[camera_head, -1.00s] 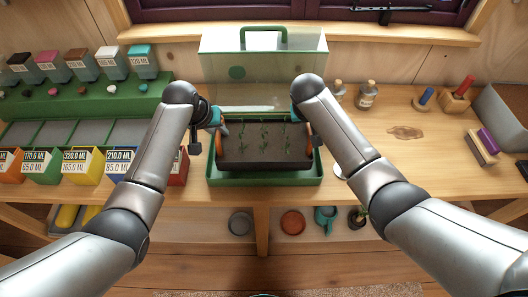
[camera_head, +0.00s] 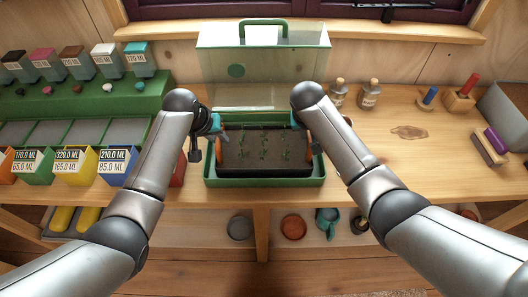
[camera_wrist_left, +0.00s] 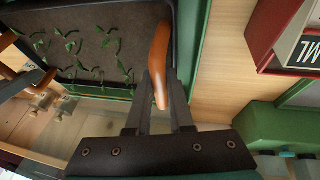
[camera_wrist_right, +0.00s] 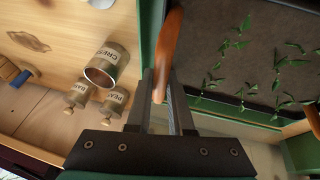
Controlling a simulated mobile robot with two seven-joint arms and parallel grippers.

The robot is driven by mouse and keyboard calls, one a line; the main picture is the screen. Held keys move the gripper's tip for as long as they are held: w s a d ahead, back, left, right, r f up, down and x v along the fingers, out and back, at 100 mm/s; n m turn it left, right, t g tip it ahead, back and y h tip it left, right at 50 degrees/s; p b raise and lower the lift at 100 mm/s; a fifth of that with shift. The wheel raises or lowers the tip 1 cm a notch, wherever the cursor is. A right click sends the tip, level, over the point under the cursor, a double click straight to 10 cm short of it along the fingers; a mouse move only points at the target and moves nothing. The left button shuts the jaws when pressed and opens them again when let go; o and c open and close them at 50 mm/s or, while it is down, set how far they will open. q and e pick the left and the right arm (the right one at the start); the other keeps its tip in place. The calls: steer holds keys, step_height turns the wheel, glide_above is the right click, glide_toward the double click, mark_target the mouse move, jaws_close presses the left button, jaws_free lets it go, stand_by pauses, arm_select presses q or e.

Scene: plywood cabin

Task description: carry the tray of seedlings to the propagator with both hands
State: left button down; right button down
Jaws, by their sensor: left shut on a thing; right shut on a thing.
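The dark seedling tray (camera_head: 264,166), with rows of small green seedlings (camera_head: 262,145), lies level within the outline of the green propagator base (camera_head: 264,183). I cannot tell whether it touches the base floor. The propagator's clear lid (camera_head: 285,65), with a green handle, stands open behind. My left gripper (camera_head: 218,140) is shut on the tray's left orange handle, shown in the left wrist view (camera_wrist_left: 160,50). My right gripper (camera_head: 305,137) is shut on the right orange handle, shown in the right wrist view (camera_wrist_right: 168,50). My right arm partly hides that side.
Colored bins (camera_head: 75,167) and a green stepped rack (camera_head: 90,100) stand left of the propagator. Small labelled jars (camera_head: 369,94) stand right behind it, and a labelled CRESS tin (camera_wrist_right: 107,66) is beside it. The bench at the right is partly clear around a dark stain (camera_head: 408,132).

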arm_select(q)
steer(key=shift+w+f+b, duration=0.1)
steer(key=shift+f+b, duration=0.2)
steer(key=shift+f, duration=0.05)
arm_select(e)
steer(key=shift+f, duration=0.35)
arm_select(q)
steer(key=c, duration=0.8)
jaws_free()
arm_select(e)
steer(key=c, duration=0.8)
jaws_free()
arm_select(q)
steer(key=shift+r, duration=0.15)
arm_select(e)
steer(key=shift+r, duration=0.1)
arm_select(q)
steer(key=v, duration=1.2)
arm_select(e)
steer(key=v, duration=1.2)
steer(key=shift+s+a, duration=0.1)
